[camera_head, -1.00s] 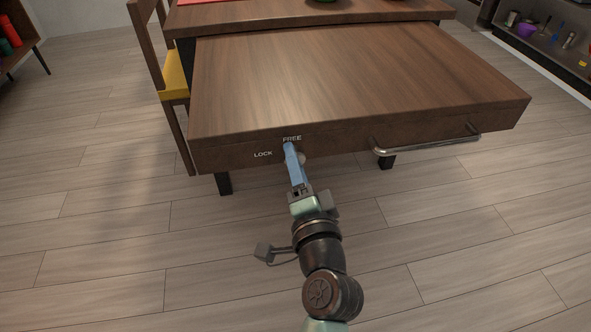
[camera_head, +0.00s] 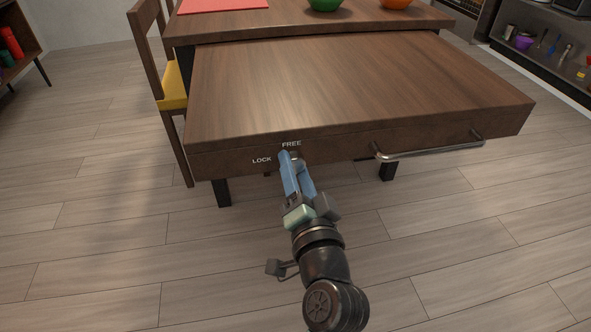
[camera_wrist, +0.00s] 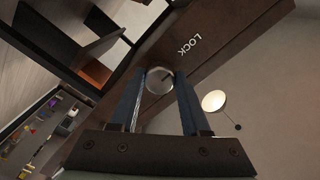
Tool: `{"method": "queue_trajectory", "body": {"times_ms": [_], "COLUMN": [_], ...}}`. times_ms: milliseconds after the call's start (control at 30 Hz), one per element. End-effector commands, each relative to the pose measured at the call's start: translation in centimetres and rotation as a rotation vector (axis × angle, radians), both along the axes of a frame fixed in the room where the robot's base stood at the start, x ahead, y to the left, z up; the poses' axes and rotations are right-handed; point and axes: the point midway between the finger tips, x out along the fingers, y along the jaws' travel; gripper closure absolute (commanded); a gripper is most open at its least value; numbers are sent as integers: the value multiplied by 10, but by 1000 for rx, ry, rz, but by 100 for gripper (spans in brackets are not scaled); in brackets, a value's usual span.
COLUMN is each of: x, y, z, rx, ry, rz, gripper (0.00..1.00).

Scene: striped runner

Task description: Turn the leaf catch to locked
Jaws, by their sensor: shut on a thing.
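The table leaf (camera_head: 350,80) has the words FREE and LOCK on its front edge. The catch is a small round pale knob (camera_wrist: 159,80), seen between my fingertips in the wrist view. A short dark mark on its face slants toward the upper right, the side where LOCK shows; I cannot tell its exact setting. My gripper (camera_head: 291,154) has blue fingers and is shut on the knob, just below FREE and right of LOCK. It also shows in the wrist view (camera_wrist: 160,76). In the head view the fingers mostly hide the knob. FREE is not visible in the wrist view.
A metal bar handle (camera_head: 430,150) sticks out from the leaf's front edge, right of my gripper. A chair with a yellow seat (camera_head: 173,88) stands left of the table. A red mat (camera_head: 225,5), green bowl (camera_head: 325,4) and orange bowl (camera_head: 396,3) are behind. Floor in front is clear.

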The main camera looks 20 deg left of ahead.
Motion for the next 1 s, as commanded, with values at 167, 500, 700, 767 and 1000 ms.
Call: {"method": "queue_trajectory", "body": {"times_ms": [167, 500, 700, 767, 1000], "x": [0, 0, -3, -8, -44], "y": [-1, 0, -3, -6, -30], "z": [-1, 0, 0, 0, 0], "rx": [-4, -1, 0, 0, 0], "ry": [1, 0, 1, 2, 5], "rz": [-1, -1, -1, -1, -3], "gripper": [100, 24, 24, 24, 24]}}
